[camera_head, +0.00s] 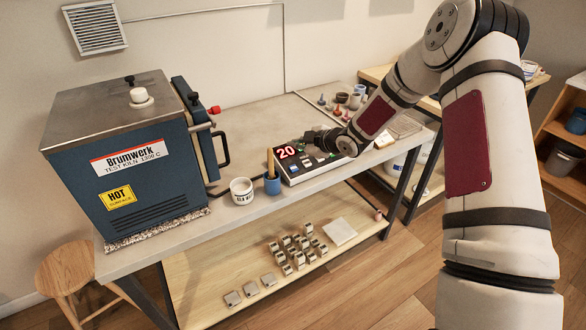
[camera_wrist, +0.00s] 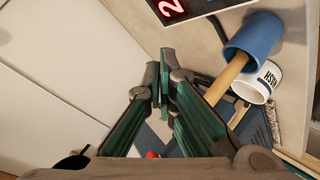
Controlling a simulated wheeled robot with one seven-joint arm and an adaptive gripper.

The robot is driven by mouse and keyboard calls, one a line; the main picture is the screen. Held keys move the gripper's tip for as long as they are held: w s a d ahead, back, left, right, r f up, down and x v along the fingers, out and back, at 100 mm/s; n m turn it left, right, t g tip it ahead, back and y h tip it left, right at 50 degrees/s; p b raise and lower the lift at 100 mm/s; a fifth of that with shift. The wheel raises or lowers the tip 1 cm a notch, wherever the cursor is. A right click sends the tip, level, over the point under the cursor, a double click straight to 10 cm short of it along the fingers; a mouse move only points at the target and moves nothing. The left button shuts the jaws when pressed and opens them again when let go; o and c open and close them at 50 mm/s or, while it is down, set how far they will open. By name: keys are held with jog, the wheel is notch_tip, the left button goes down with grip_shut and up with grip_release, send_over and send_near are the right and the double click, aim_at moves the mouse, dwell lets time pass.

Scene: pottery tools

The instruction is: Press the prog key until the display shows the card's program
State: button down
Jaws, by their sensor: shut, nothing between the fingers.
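The controller (camera_head: 293,176) is a dark box on the bench with a red lit display (camera_head: 286,152) that reads 20. Several small pale and coloured keys (camera_head: 306,163) sit beside the display; their labels are too small to read. In the wrist view part of the display (camera_wrist: 172,8) shows at the top edge, with only its first digit, a 2, clear. My gripper (camera_wrist: 163,82) is shut and empty. In the head view my gripper (camera_head: 318,138) is over the back right of the controller; whether it touches a key I cannot tell. I cannot make out the program card.
A blue kiln (camera_head: 135,150) marked hot surface stands at left. A white jar (camera_head: 241,191) and a blue cup (camera_head: 272,186) holding a wooden-handled tool stand left of the controller. Small pots (camera_head: 342,98) stand behind. Small blocks (camera_head: 295,245) lie on the lower shelf.

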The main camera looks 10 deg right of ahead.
aim_at(294, 171)
jog(key=shift+w+a+f+b, duration=0.1)
jog(key=shift+w+f+b, duration=0.35)
jog(key=shift+f, duration=1)
jog(key=shift+w+a+f+b, duration=0.15)
jog(key=shift+f+b, duration=0.45)
jog(key=shift+f, duration=0.8)
jog(key=shift+w+a+f+b, duration=0.1)
jog(key=shift+w+f+b, duration=0.4)
jog(key=shift+f, duration=0.95)
jog(key=shift+s, duration=0.1)
jog(key=shift+f, duration=0.35)
jog(key=shift+w+f+b, duration=0.2)
jog(key=shift+f+b, duration=0.2)
jog(key=shift+r, duration=0.15)
jog(key=shift+s+r+p, duration=0.2)
jog(key=shift+r+p, duration=0.15)
jog(key=shift+r, duration=0.3)
jog(key=shift+s+d+r+p, duration=0.1)
jog(key=shift+s+r+p, duration=0.15)
jog(key=shift+r, duration=0.55)
jog(key=shift+s+d+r+p, duration=0.1)
jog(key=shift+r+p, duration=0.3)
jog(key=shift+r, duration=0.4)
jog(key=shift+s+d+r+p, duration=0.1)
jog(key=shift+s+r+p, duration=0.15)
jog(key=shift+r, duration=0.55)
